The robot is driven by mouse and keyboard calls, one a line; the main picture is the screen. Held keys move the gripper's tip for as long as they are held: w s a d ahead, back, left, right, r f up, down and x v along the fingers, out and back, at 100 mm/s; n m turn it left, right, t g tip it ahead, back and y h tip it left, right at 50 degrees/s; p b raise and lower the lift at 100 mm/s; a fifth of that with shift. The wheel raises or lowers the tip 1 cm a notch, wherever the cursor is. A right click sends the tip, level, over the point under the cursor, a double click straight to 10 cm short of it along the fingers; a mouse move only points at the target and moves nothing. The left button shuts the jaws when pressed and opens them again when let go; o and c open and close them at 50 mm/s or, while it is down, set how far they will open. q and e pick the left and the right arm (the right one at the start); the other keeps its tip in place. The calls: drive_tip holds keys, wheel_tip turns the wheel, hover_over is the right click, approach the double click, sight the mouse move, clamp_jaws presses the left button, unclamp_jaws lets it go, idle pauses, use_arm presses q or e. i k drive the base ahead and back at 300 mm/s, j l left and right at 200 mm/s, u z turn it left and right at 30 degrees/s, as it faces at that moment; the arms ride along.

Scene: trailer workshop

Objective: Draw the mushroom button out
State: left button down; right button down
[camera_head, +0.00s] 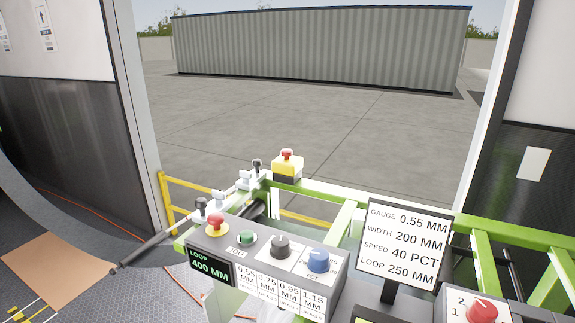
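A red mushroom button (215,221) with a yellow collar stands at the left end of the grey control box (262,262), in the head view. A second red mushroom button (287,154) sits on top of a small yellow box (287,171) on the green frame farther back. I cannot tell from this view whether either is pressed in or out. Neither of my grippers shows in the picture.
The control box also carries a green button (246,238), a black knob (280,246) and a blue knob (318,260). A sign (405,243) stands to the right, above a red rotary switch (482,310). A dark rod (160,240) slants left of the box.

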sight(286, 153)
drive_tip(key=i+j+z, duration=0.1)
drive_tip(key=j+z, duration=0.65)
drive_tip(key=z, duration=0.15)
drive_tip(key=j+z, duration=0.45)
